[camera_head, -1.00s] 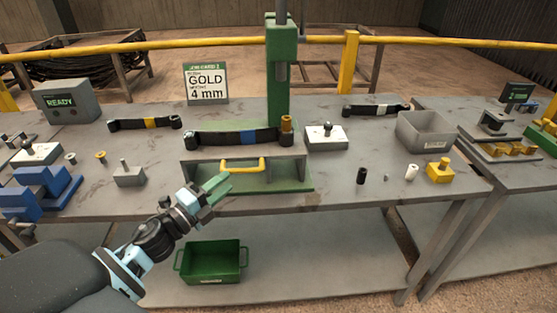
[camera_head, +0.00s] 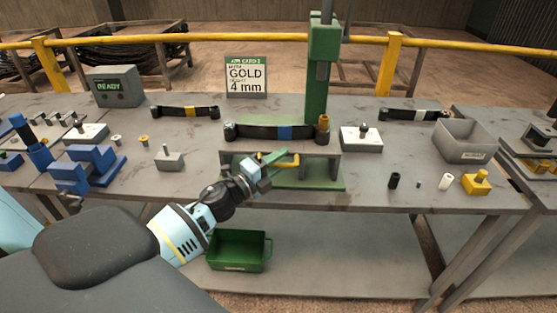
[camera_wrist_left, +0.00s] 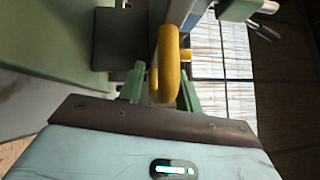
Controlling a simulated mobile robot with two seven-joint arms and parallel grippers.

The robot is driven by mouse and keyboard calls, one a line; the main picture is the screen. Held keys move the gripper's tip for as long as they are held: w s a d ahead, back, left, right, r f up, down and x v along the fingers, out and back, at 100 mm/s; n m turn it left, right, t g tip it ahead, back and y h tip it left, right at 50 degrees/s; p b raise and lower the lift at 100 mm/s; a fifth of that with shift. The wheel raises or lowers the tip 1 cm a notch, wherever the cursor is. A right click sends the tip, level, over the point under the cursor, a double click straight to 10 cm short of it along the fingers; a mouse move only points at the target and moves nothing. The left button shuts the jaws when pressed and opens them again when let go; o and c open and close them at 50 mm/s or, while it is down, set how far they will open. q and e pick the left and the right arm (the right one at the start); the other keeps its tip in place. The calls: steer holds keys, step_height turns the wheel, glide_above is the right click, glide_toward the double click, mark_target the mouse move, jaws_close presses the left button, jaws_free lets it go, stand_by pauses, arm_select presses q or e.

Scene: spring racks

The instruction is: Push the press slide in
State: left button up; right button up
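The press slide (camera_head: 272,165) is a grey carriage on the green press base, with a yellow bar handle (camera_head: 291,163) at its front. A black leaf spring with a blue band (camera_head: 286,132) lies across the top. My left gripper (camera_head: 262,172) is at the left part of the handle, partly covering it. In the left wrist view, the handle (camera_wrist_left: 167,66) stands between my two green fingertips (camera_wrist_left: 160,90). A small gap shows on its left side, so the fingers look open around it. My right gripper is not in view.
The green press column (camera_head: 317,85) rises behind the slide. A blue fixture (camera_head: 88,168) is to the left, and a white block (camera_head: 361,140) and grey bin (camera_head: 463,140) are to the right. A green crate (camera_head: 238,251) sits below the table.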

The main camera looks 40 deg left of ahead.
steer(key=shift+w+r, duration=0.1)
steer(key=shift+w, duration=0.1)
arm_select(q)
steer(key=shift+c, duration=0.5)
steer(key=shift+w, duration=0.1)
jaws_close()
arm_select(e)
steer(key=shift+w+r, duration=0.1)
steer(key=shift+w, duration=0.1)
arm_select(q)
steer(key=shift+w+r, duration=0.1)
